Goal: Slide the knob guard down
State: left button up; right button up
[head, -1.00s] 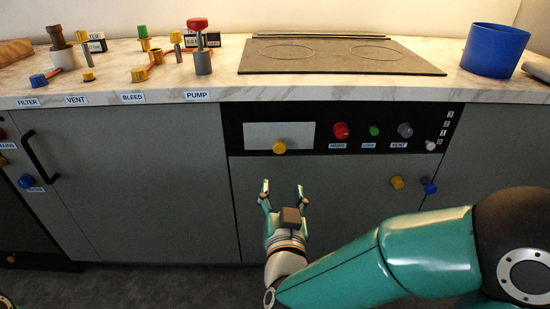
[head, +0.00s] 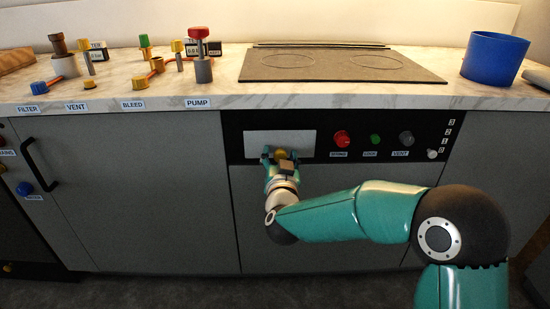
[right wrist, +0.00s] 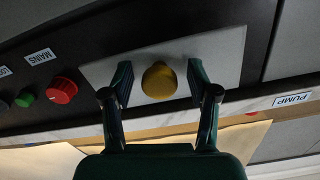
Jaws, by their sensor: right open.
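The pale rectangular plate (head: 290,138), which looks like the knob guard, is on the black control panel under the counter. It has a yellow knob (head: 280,154) at its lower edge, mostly hidden by my gripper in the head view. My right gripper (head: 281,155) is at this knob. In the right wrist view the plate (right wrist: 220,48) appears turned over, and the yellow knob (right wrist: 159,80) is between the open fingers of my right gripper (right wrist: 160,73). A gap shows on each side of the knob. My left gripper is out of view.
A red knob (head: 341,138), a green button (head: 375,139) and a grey knob (head: 406,138) are right of the plate. A white knob (head: 432,154) is by a numbered scale. The counter edge (head: 330,104) juts out above. A cooktop (head: 340,64) and blue pot (head: 495,57) are on top.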

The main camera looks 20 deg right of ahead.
jog(key=shift+w, duration=0.1)
grip_shut()
dwell(0.3)
notch_tip(320, 180, down, 10)
jog(key=b, duration=0.7)
jog(key=shift+b, duration=0.35)
jog(key=shift+c, duration=0.5)
grip_release()
jog(key=shift+o, duration=0.5)
